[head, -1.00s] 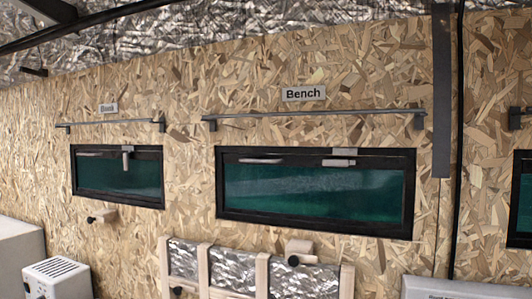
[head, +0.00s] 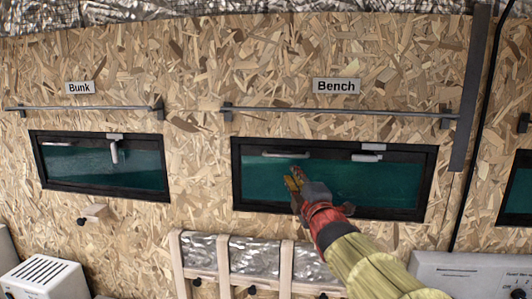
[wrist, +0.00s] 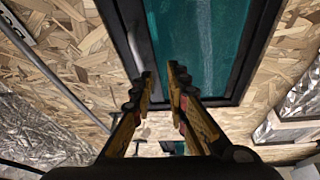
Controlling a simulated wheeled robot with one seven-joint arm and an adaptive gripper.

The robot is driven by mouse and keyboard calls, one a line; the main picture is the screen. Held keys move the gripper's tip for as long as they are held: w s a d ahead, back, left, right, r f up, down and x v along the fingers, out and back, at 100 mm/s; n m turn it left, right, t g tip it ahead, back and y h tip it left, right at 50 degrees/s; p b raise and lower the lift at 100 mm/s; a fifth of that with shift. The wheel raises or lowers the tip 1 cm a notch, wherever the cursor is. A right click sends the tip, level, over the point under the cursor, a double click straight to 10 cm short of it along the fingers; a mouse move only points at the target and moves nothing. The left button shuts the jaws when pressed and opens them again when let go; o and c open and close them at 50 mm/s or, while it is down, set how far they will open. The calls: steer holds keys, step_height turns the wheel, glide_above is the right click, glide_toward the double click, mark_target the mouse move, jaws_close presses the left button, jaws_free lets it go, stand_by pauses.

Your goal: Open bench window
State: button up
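The bench window, with a black frame (head: 237,180) and teal pane, is on the wall under the "Bench" sign (head: 337,86). It looks closed. A light bar handle (head: 286,154) runs along its upper left, and a grey latch (head: 367,157) lies horizontal at its upper right. My gripper (head: 293,178) is in front of the pane's left half, just below the bar handle. In the wrist view my gripper (wrist: 160,80) has its fingers apart, with nothing between them. The teal pane (wrist: 190,40) lies beyond the fingertips. I cannot tell whether they touch the window.
A metal rail (head: 335,111) runs across the wall above the window. The bunk window (head: 102,187) is to the left, with its latch (head: 114,152) hanging down. A slatted silver panel (head: 253,257) is below the bench window. A dark vertical strip (head: 470,90) stands at the right.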

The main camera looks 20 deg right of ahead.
mark_target(286, 157)
steer(key=w+r, duration=0.1)
steer(key=w, duration=0.1)
steer(key=w+r+n+p, duration=0.1)
steer(key=w, duration=0.1)
steer(key=w+r+n+p, duration=0.1)
steer(key=w, duration=0.1)
steer(key=shift+w+d+r+t+y, duration=0.3)
steer(key=shift+d+r+t, duration=0.05)
steer(key=shift+t, duration=0.05)
steer(key=shift+w+d, duration=0.1)
steer(key=shift+w, duration=0.1)
jaws_close()
stand_by(0.6)
